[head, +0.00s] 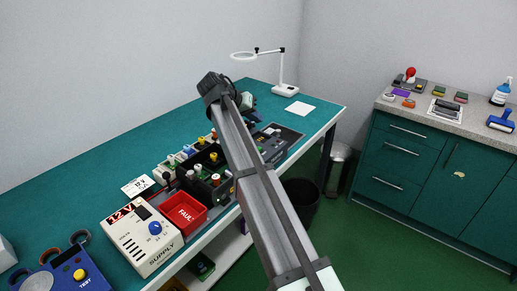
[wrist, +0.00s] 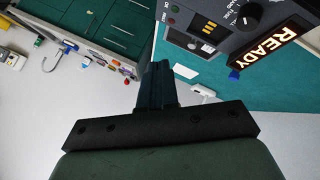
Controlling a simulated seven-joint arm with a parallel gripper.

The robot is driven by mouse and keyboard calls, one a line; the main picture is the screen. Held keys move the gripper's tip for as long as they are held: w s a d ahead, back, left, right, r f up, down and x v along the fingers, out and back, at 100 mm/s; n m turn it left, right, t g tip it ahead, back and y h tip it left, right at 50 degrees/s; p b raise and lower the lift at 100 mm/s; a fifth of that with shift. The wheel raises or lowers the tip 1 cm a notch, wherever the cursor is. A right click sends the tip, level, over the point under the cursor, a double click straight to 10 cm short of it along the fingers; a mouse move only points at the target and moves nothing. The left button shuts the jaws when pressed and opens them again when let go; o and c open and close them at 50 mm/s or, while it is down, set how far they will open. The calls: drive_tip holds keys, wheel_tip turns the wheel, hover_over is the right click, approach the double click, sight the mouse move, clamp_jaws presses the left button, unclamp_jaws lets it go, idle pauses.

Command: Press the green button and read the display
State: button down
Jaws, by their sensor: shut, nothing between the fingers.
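A dark grey device (wrist: 215,22) fills the upper right of the wrist view. Its lit display (wrist: 268,48) reads READY, turned at an angle. The panel has a black knob (wrist: 248,15), a row of yellow bars and small marks along its left edge; I cannot clearly tell a green button among them. My gripper (wrist: 158,68) is shut and empty, with its tips apart from the panel in the picture, to its lower left. In the head view my arm hides much of the bench middle, and the fingers cannot be made out there.
On the teal bench (head: 60,205) stand a 12 V supply (head: 145,240), a red FAULT bin (head: 183,213), a blue TEST box (head: 75,275) and dark racks with coloured parts (head: 208,160). A magnifier lamp (head: 285,88) stands at the back. Drawers (head: 405,155) stand right.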

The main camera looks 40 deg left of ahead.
drive_tip(key=shift+f, duration=0.2)
drive_tip(key=shift+f, duration=4.3)
drive_tip(key=shift+f, duration=0.1)
drive_tip(key=shift+f, duration=0.3)
drive_tip(key=shift+f, duration=0.4)
drive_tip(key=shift+r, duration=0.85)
drive_tip(key=shift+r, duration=2.5)
